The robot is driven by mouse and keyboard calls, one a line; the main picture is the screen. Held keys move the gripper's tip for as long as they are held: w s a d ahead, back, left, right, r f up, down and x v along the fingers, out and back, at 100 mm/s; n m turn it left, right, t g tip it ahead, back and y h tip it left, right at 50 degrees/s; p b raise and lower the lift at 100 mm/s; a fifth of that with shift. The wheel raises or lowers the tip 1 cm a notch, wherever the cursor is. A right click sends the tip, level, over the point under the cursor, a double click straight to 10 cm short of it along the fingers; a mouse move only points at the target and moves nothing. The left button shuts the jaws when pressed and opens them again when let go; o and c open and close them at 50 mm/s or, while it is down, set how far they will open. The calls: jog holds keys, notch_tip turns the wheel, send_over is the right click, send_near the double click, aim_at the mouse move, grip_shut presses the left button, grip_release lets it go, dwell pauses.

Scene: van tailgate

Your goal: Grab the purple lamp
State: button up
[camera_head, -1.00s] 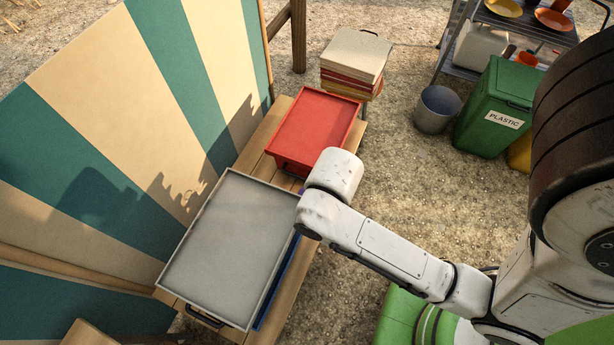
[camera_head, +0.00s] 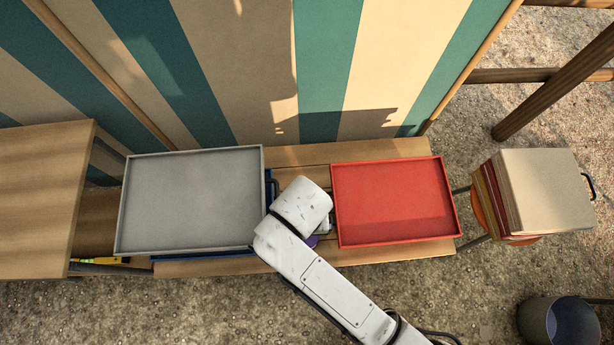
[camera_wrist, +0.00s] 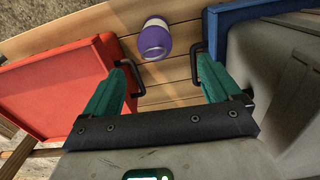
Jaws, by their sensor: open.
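The purple lamp (camera_wrist: 154,40) stands on the wooden bench in the wrist view, in the gap between the red tray and the blue and grey trays. It is a short rounded purple body with a pale band and a light top. My gripper (camera_wrist: 165,75) has two green fingers spread wide, with nothing between the tips. The lamp lies beyond the fingertips, a little left of the middle of the gap. In the head view, my arm's end covers most of the lamp, and only a purple bit (camera_head: 313,241) shows beside it.
A red tray (camera_head: 395,195) sits right of the gap, and a grey tray (camera_head: 190,200) on a blue one sits left, both on the bench (camera_head: 300,155). Their black handles (camera_wrist: 196,62) flank my fingers closely. A striped cloth wall (camera_head: 270,80) stands behind.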

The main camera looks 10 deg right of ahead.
jog(key=shift+d+f, duration=0.1)
jog(key=shift+d, duration=0.1)
jog(key=f+b, duration=0.1)
jog(key=f, duration=0.4)
jog(key=f+b, duration=0.1)
jog(key=f, duration=0.4)
jog(key=shift+d+f, duration=0.2)
jog(key=shift+f, duration=0.1)
jog(key=shift+c, duration=0.5)
jog(key=c, duration=1.2)
